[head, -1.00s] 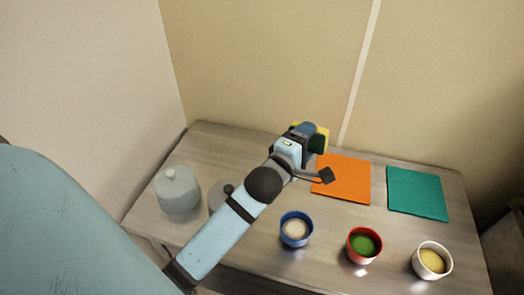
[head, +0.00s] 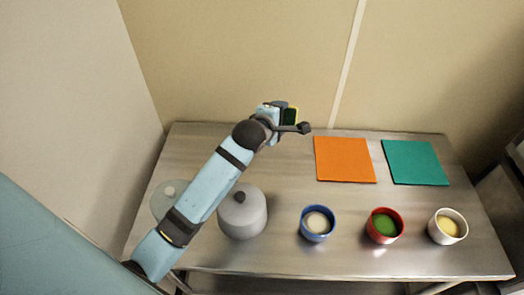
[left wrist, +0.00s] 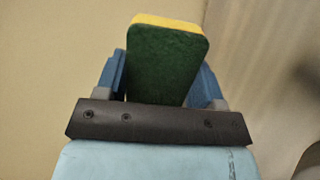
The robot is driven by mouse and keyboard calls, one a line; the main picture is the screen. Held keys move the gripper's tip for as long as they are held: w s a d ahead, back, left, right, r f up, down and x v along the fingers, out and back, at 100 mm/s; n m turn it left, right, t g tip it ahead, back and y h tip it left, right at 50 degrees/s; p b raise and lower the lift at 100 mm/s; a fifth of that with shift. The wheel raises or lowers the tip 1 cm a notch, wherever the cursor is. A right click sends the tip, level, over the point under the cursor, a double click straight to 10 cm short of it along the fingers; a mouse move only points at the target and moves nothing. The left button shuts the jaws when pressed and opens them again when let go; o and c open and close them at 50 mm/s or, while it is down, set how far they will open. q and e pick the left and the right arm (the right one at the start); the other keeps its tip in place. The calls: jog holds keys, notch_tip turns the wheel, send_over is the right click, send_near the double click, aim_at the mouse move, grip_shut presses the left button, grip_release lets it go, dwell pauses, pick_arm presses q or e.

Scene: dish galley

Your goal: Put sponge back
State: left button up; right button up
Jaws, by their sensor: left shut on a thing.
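The sponge (left wrist: 165,62) is yellow with a dark green scouring side. In the left wrist view it stands between the two blue fingers of my left gripper (left wrist: 160,85), which is shut on it. In the head view the sponge (head: 291,116) shows partly behind my left gripper (head: 284,113), above the back edge of the table, left of the orange mat (head: 344,160). It appears held in the air, apart from the table. My right gripper is not in view.
The metal table (head: 285,200) also bears a teal mat (head: 414,162), a blue bowl (head: 317,223), a red bowl (head: 384,226), a white bowl (head: 447,226) and a grey lidded pot (head: 242,212). A paler lidded jar (head: 163,203) is partly behind my arm. A wall rises behind the table.

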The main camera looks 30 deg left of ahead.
pick_arm(q)
jog(key=w+a+f+g+h, duration=0.1)
jog(key=w+a+f+g, duration=0.3)
jog(key=g, duration=0.3)
jog(key=m+g+b, duration=0.1)
jog(key=g+b, duration=0.1)
jog(key=g, duration=0.5)
send_over(266, 151)
jog(key=shift+h, duration=0.3)
jog(key=f, duration=1.2)
jog(key=shift+a+f, duration=0.1)
jog(key=shift+a, duration=0.2)
jog(key=shift+f, duration=2)
jog(key=o, duration=0.9)
jog(key=shift+c, duration=0.2)
